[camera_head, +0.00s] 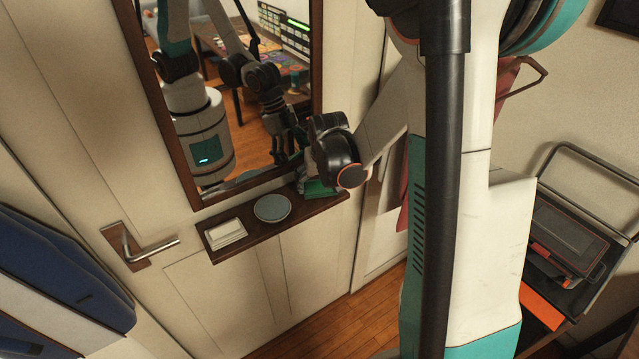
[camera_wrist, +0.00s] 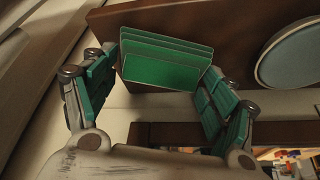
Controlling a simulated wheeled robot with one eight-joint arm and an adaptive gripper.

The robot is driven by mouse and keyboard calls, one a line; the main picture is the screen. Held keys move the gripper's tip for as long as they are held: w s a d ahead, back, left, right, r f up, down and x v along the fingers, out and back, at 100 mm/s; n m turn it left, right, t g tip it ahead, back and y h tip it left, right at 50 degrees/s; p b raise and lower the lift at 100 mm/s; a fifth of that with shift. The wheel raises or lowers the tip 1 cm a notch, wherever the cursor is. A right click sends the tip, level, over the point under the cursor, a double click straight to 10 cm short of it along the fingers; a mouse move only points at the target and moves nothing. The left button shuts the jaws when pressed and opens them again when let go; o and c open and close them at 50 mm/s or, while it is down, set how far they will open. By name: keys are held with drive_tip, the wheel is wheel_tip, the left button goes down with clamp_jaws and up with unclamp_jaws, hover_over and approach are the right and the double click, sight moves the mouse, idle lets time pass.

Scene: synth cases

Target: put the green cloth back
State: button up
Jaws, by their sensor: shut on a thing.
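The green cloth (camera_head: 318,188) is folded in layers and sits at the right end of a narrow dark wooden shelf (camera_head: 250,237) under a mirror. In the wrist view the folded cloth (camera_wrist: 158,72) lies between the two finger pads of my gripper (camera_wrist: 160,92), over the shelf board (camera_wrist: 235,22). My gripper is shut on it. In the head view my gripper (camera_head: 308,174) is mostly hidden behind my dark wrist. I cannot tell whether the cloth's full underside rests on the shelf.
A white folded stack (camera_head: 226,233) lies further left. The mirror (camera_head: 235,100) rises close behind the shelf. A door handle (camera_head: 140,248) is at the left.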

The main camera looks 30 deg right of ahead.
drive_tip(key=shift+f, duration=0.25)
drive_tip(key=o, duration=1)
drive_tip(key=shift+c, duration=0.2)
drive_tip(key=shift+r, duration=0.15)
drive_tip(key=p+v, duration=0.2)
drive_tip(key=v, duration=1)
